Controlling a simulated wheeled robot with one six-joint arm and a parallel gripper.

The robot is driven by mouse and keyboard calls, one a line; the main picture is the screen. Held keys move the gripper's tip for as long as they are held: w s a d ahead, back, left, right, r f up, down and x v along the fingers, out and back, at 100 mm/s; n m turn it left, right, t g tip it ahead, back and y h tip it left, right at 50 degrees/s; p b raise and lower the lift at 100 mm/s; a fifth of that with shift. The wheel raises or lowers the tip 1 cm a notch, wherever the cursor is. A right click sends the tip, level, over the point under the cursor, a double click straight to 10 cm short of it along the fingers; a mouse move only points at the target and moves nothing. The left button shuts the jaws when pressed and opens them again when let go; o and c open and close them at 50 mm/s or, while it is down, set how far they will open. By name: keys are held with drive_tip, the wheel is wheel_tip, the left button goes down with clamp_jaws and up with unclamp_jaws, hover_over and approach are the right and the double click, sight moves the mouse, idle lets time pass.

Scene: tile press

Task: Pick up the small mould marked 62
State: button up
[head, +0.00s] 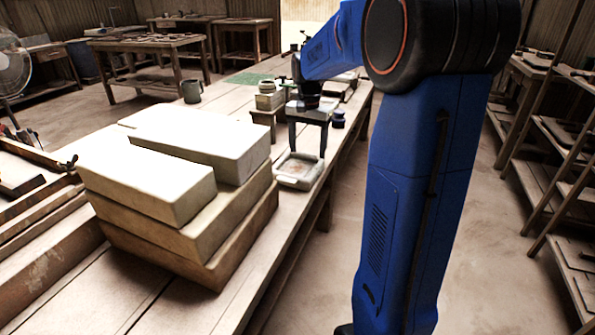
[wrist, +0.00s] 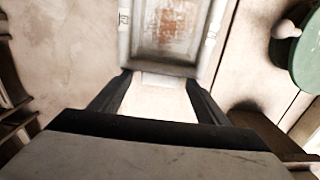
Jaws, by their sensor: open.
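A small pale tray-like mould (head: 299,168) lies on the bench near its right edge, with a brownish patch in its floor. In the wrist view the mould (wrist: 150,61) is at the top, with a reddish patch and small marks on both side rims, too blurred to read as a number. My gripper (head: 307,152) points down over the bench just behind the mould in the head view. In the wrist view my gripper (wrist: 160,80) is open, its fingertips near the mould's near end. A pale strip shows between them; whether they touch anything cannot be told.
Large stacked pale blocks (head: 200,215) stand left of the mould. A green round object (wrist: 308,62) is at the wrist view's right. Open floor lies right of the bench.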

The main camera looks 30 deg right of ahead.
drive_tip(key=c, duration=1.7)
